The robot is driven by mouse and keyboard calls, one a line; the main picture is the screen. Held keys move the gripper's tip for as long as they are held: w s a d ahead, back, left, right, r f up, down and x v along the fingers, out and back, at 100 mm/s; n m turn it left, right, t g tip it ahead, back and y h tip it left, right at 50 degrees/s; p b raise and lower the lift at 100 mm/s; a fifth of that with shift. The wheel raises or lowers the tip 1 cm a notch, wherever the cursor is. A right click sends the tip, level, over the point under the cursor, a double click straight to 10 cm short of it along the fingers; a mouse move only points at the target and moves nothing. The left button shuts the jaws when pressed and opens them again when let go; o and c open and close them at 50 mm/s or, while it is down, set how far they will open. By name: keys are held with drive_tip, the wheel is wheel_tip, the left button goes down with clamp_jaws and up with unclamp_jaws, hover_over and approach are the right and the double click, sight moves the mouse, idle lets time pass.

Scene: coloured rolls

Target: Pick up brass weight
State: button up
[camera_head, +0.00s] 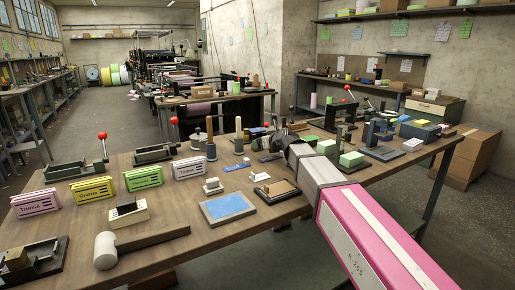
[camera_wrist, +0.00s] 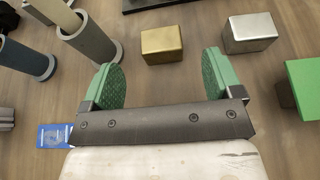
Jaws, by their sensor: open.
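The brass weight (camera_wrist: 162,44) is a small gold-coloured block on the wooden table in the wrist view. It lies just beyond my gripper (camera_wrist: 164,70), roughly midway between its two green-padded fingers. The fingers are spread wide with nothing between them, and neither touches the block. In the head view my gripper (camera_head: 283,135) is at the far end of my pink and grey arm, low over the table. I cannot make out the brass weight there; the arm may hide it.
A silver block (camera_wrist: 250,32) stands close right of the brass one, near the right finger. A green block (camera_wrist: 304,84) is farther right. Upright cylinders (camera_wrist: 88,40) stand at left, and a blue card (camera_wrist: 54,135) lies lower left. The table (camera_head: 255,235) is crowded.

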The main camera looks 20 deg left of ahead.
drive_tip(key=x, duration=0.5)
drive_tip(key=shift+f, duration=0.25)
drive_tip(key=c, duration=1.3)
